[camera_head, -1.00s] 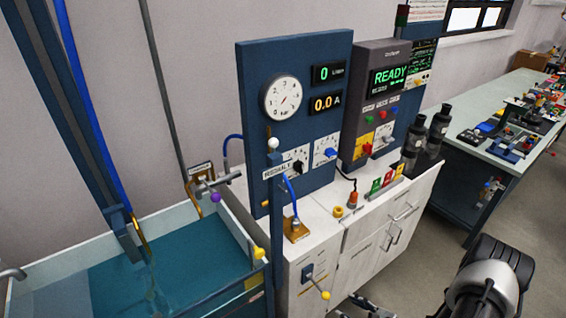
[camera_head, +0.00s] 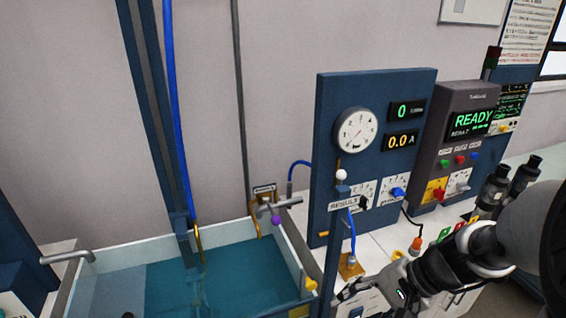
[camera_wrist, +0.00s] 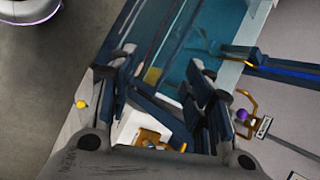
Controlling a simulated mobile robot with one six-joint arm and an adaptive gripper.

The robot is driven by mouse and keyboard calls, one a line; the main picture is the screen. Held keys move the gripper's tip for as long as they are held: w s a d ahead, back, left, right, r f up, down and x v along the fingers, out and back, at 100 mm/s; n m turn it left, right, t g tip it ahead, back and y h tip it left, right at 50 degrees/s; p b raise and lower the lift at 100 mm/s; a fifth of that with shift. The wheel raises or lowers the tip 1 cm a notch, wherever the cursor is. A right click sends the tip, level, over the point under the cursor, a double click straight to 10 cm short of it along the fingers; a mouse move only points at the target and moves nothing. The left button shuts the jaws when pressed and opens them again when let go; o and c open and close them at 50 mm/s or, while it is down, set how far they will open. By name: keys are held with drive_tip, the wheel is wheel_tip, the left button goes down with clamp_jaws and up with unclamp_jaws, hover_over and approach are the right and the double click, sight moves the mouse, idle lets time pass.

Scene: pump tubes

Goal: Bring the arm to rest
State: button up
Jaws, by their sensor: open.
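My arm (camera_head: 470,262) reaches in from the right edge in the head view. It passes in front of the white cabinet below the control panels. My gripper (camera_head: 355,292) is at the bottom of that view, in front of the cabinet and right of the water tank (camera_head: 292,255). In the wrist view my gripper (camera_wrist: 165,95) is open, with its two dark fingers apart and nothing between them. Beyond the fingers lie the tank's edge and blue water, and a brass fitting on a white surface (camera_wrist: 148,138).
A blue post (camera_head: 335,245) with a white ball top stands close by my gripper. Behind it are the blue gauge panel (camera_head: 375,110) and the grey READY unit (camera_head: 465,150). Dark cylinders (camera_head: 522,175) stand on the cabinet near my arm. A purple-knobbed tap (camera_head: 277,219) overhangs the tank.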

drive_tip(key=s+r+n+t+h, duration=0.3)
drive_tip(key=s+r+n+h, duration=0.4)
drive_tip(key=s, duration=0.6)
wheel_tip(320, 180, up, 4)
drive_tip(key=shift+a+f+n, duration=0.1)
drive_tip(key=shift+a+n, duration=0.15)
drive_tip(key=shift+n, duration=0.75)
drive_tip(key=shift+w, duration=0.1)
idle(0.4)
